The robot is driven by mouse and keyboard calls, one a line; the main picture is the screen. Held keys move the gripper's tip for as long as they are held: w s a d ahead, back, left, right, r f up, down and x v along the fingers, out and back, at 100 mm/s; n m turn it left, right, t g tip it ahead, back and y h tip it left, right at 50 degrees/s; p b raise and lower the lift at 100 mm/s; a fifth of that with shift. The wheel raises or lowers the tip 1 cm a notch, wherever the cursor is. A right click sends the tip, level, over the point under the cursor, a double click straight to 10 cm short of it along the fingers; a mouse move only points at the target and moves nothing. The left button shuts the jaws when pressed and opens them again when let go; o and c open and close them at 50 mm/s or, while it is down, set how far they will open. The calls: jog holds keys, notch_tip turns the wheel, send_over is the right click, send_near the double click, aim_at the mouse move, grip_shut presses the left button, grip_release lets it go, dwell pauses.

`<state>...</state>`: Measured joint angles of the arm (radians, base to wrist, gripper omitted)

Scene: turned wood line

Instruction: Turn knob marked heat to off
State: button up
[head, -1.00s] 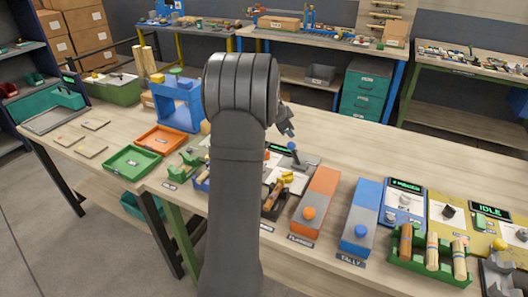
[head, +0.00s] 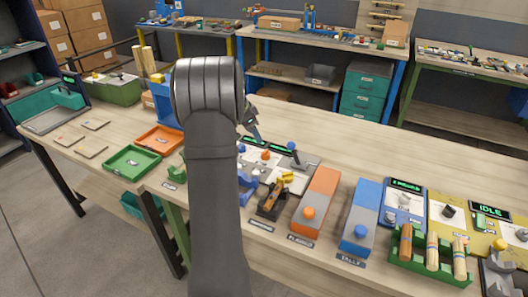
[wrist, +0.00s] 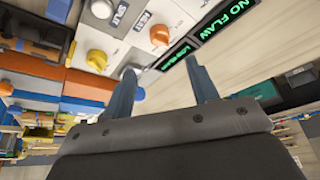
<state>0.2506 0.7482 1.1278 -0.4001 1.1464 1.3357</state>
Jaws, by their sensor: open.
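In the wrist view, a light panel carries an orange knob (wrist: 159,36) beside dark displays with green text. Another orange-yellow knob (wrist: 97,58) stands nearer the lower left; the printed labels by it are tilted and hard to read. My gripper (wrist: 159,74) is open and empty, its fingers apart near the panel and displays. In the head view, my gripper (head: 252,124) shows partly behind my arm, above the bench near a small orange knob (head: 265,155). My arm hides part of that panel.
To the right stand an orange box (head: 320,190), a blue box (head: 365,205) and a green rack (head: 425,268) with wooden pieces. A black knob (head: 448,211) sits on a yellow panel. Green (head: 112,160) and orange trays lie left.

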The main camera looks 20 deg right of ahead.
aim_at(265, 152)
jog(key=x, duration=1.1)
jog(key=shift+d, duration=0.1)
jog(key=c, duration=1)
jog(key=shift+n, duration=0.4)
jog(key=n+t, duration=0.1)
jog(key=n, duration=0.1)
jog(key=n+t, duration=0.1)
jog(key=n, duration=0.2)
jog(key=shift+s+d+n+y, duration=0.1)
jog(key=shift+s+n+y, duration=0.1)
jog(key=shift+n+y, duration=0.15)
jog(key=n+y, duration=0.1)
jog(key=n, duration=0.1)
jog(key=n+t+y, duration=0.1)
jog(key=n, duration=0.2)
jog(key=shift+n, duration=0.25)
jog(key=shift+t, duration=0.3)
